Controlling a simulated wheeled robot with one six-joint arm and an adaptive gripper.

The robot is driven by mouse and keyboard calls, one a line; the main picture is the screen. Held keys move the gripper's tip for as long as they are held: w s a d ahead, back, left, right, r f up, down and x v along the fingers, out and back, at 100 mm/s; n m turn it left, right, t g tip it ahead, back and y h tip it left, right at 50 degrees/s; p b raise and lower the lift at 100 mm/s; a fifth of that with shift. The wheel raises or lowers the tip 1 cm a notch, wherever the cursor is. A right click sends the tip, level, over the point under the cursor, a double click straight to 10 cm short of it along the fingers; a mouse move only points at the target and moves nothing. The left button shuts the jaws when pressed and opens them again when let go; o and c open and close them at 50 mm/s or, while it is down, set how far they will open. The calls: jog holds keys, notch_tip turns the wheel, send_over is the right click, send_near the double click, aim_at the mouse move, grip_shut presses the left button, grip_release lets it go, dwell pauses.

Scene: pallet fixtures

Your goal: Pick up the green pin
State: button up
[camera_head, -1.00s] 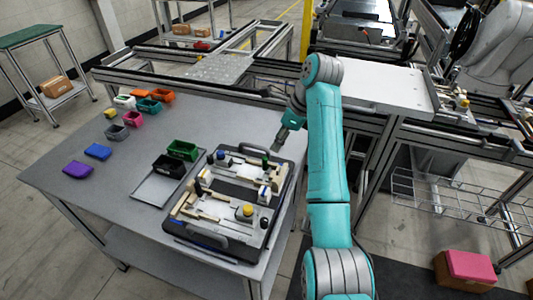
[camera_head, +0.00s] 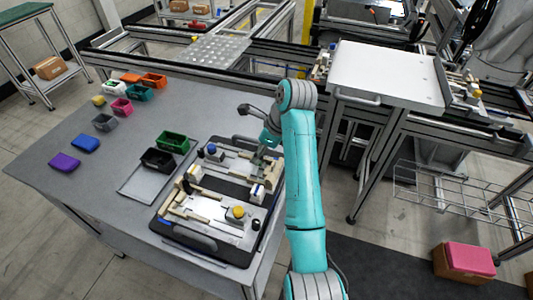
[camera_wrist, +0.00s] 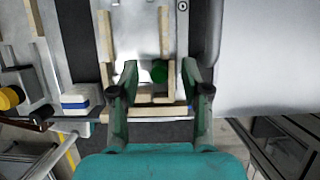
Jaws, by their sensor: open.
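The green pin (camera_wrist: 159,71) shows in the wrist view between the tips of my gripper's two fingers, beside light wooden strips on a grey plate. My gripper (camera_wrist: 159,76) is open, one finger on each side of the pin; whether either finger touches it, I cannot tell. In the head view my gripper (camera_head: 260,155) reaches down over the far right part of the black pallet (camera_head: 205,243), and I cannot make out the pin there.
The pallet also carries a blue knob (camera_head: 212,149), a yellow knob (camera_head: 238,212) and a white-and-blue block (camera_head: 257,191). Green (camera_head: 173,141) and black (camera_head: 157,160) bins and a grey tray (camera_head: 140,188) stand to the left. Several coloured bins lie farther left. The table's left front is clear.

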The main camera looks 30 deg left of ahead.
jog(key=shift+s+a+f, duration=0.1)
jog(key=shift+a+f, duration=0.15)
jog(key=shift+f, duration=0.3)
grip_shut()
